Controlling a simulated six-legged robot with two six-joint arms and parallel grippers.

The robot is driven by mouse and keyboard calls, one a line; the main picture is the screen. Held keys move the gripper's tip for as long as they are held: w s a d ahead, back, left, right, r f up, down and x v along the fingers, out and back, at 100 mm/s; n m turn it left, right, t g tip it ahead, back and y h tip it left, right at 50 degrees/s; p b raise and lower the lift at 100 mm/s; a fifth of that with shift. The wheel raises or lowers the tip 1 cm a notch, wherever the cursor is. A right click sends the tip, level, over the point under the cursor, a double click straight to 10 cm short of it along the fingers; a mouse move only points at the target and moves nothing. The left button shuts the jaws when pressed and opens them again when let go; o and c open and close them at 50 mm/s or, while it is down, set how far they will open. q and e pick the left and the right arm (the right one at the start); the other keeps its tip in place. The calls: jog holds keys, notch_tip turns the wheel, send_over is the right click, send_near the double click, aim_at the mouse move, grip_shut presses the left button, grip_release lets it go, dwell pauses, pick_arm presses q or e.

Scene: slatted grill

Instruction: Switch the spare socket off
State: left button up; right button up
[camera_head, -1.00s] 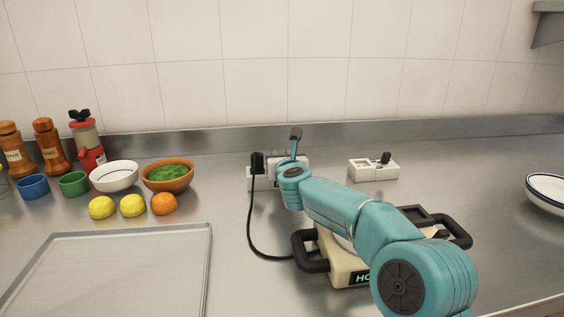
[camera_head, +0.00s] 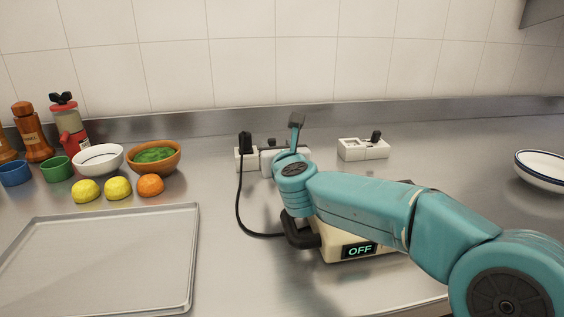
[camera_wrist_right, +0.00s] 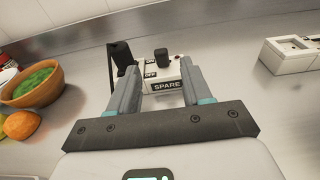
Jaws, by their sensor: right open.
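In the right wrist view a white socket box labelled SPARE (camera_wrist_right: 167,86) lies straight ahead. A black knob or toggle (camera_wrist_right: 161,55) stands on its top, and OFF is printed beside it. A black plug (camera_wrist_right: 122,56) stands at its left. My right gripper (camera_wrist_right: 160,78) is open and empty, its two grey fingers pointing at the SPARE box from both sides; contact cannot be told. In the head view the sockets (camera_head: 246,163) are partly hidden behind my right wrist. My left gripper is not in view.
A black cord runs from the plug to the grill (camera_head: 340,240), whose display reads OFF, under my right arm. Another white socket block (camera_head: 363,150) stands to the right. A metal tray (camera_head: 193,258), fruit (camera_head: 118,188) and bowls (camera_head: 153,168) are left.

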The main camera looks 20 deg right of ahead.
jog(key=v, duration=0.5)
jog(key=shift+s+r, duration=0.1)
jog(key=shift+s, duration=0.15)
